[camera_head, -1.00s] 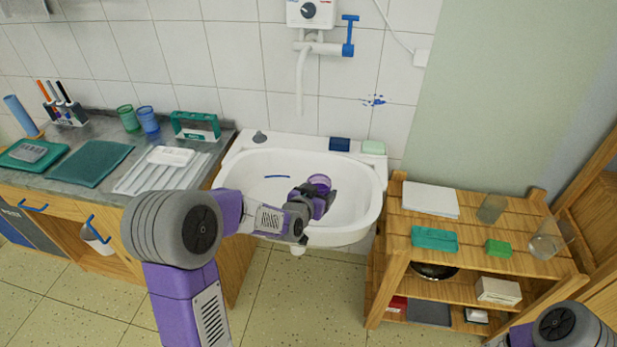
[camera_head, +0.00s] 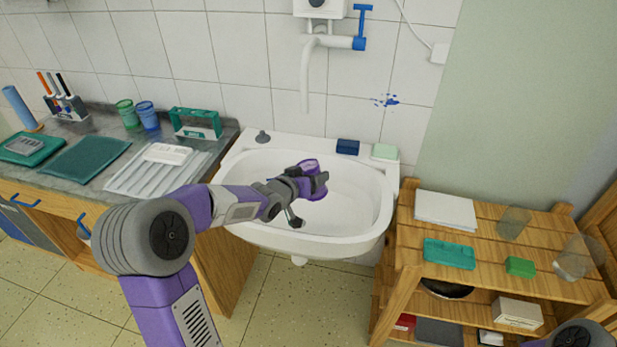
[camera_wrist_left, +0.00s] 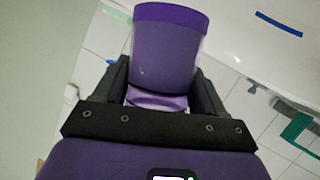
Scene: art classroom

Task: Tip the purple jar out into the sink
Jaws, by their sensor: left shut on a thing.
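The purple jar (camera_head: 308,165) is over the basin of the white sink (camera_head: 350,216) and looks tilted. My left gripper (camera_head: 318,182) is shut on it, with its dark fingers partly covering it. In the left wrist view the jar (camera_wrist_left: 165,58) sits between the two fingers (camera_wrist_left: 163,88), its darker purple rim away from the palm. I cannot tell what is inside it, and no falling contents can be made out. My right gripper is not in view; only a part of my right arm shows at the lower right corner.
The tap (camera_head: 306,75) hangs above the sink. A dark blue block (camera_head: 347,147) and a pale green block (camera_head: 384,151) lie on the sink's back ledge. The counter (camera_head: 90,175) stands left, the wooden shelf (camera_head: 487,221) right.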

